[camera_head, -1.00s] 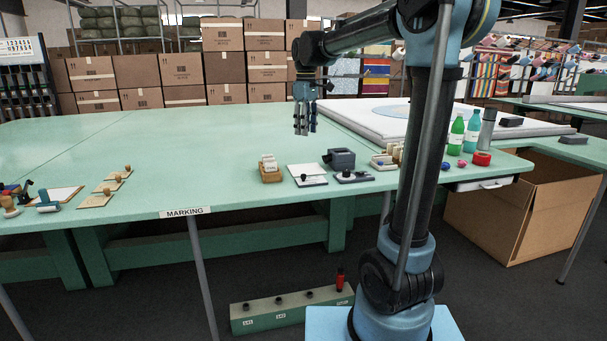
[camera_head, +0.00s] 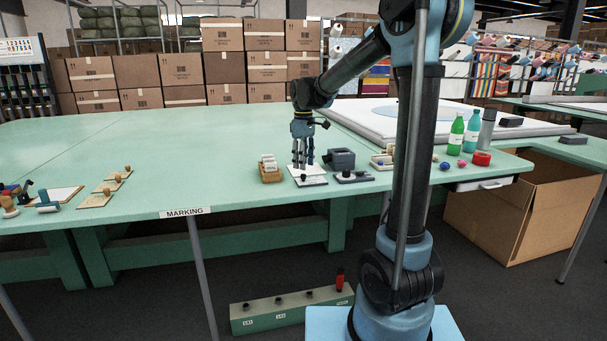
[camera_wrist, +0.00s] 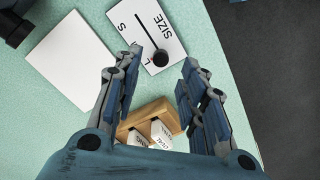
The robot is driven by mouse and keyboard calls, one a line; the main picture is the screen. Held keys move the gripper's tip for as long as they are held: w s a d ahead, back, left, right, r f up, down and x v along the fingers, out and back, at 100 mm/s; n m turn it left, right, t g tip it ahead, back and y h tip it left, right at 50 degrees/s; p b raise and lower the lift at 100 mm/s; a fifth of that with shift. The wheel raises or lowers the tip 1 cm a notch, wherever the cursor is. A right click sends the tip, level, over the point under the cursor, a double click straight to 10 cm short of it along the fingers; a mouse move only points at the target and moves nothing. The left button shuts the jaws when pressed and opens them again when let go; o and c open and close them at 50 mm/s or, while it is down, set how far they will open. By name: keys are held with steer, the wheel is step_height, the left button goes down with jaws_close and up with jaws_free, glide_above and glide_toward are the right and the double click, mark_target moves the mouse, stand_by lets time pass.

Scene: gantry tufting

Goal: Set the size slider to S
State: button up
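The size slider is a white plate (camera_wrist: 172,22) marked SIZE with a dark slot. In the head view the plate (camera_head: 316,182) lies near the table's front edge. Its round black knob (camera_wrist: 161,57) sits at the slot end nearest my gripper, beside a partly hidden letter that looks like L. The letter S (camera_wrist: 122,28) is toward the slot's other end. My gripper (camera_wrist: 161,62) is open and empty, pointing down, its fingertips either side of the knob in the picture. In the head view my gripper (camera_head: 303,167) is above or just behind the slider; contact cannot be told.
A wooden holder with white tags (camera_head: 270,172) stands left of the slider, also below the fingers in the wrist view (camera_wrist: 170,108). A blank white sheet (camera_wrist: 68,60) lies beside the slider. A dark grey device (camera_head: 341,158) stands to the right. The table's left middle is clear.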

mark_target(303, 178)
steer(key=shift+f, duration=2.35)
steer(key=shift+c, duration=0.3)
